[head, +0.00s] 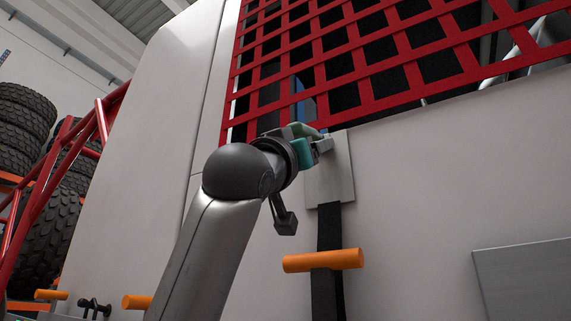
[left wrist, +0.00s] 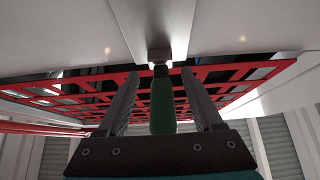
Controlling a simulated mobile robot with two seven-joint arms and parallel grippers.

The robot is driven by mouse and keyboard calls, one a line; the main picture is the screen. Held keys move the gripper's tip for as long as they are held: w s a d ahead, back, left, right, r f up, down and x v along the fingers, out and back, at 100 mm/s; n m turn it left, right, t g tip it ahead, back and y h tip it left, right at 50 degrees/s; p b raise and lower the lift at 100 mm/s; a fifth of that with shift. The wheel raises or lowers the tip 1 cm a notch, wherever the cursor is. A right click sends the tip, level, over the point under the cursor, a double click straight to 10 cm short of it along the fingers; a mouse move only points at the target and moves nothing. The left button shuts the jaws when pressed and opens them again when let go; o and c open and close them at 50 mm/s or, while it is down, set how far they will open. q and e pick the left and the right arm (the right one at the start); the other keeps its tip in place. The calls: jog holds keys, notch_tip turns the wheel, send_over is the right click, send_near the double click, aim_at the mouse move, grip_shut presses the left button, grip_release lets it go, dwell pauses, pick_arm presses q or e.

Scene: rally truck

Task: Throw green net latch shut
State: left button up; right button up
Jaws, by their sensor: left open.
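The green latch handle (left wrist: 162,105) lies between the two fingers of my left gripper (left wrist: 160,74) in the left wrist view. The fingers are open, with a gap on both sides of the handle. Its far end meets a small metal bracket (left wrist: 159,57). In the head view my left gripper (head: 318,143) is at the top of a grey mounting plate (head: 330,175), below the red net (head: 345,62). My right gripper is in neither view.
A black strap (head: 328,228) hangs below the plate, with an orange handle (head: 323,260) across it. The white truck panel (head: 430,180) is close behind my gripper. Red tubing (head: 60,180) and stacked tyres (head: 22,125) stand at the left.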

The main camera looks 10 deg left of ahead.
pick_arm(q)
jog(key=b+v, duration=0.5)
jog(key=v, duration=0.8)
jog(key=shift+w, duration=0.1)
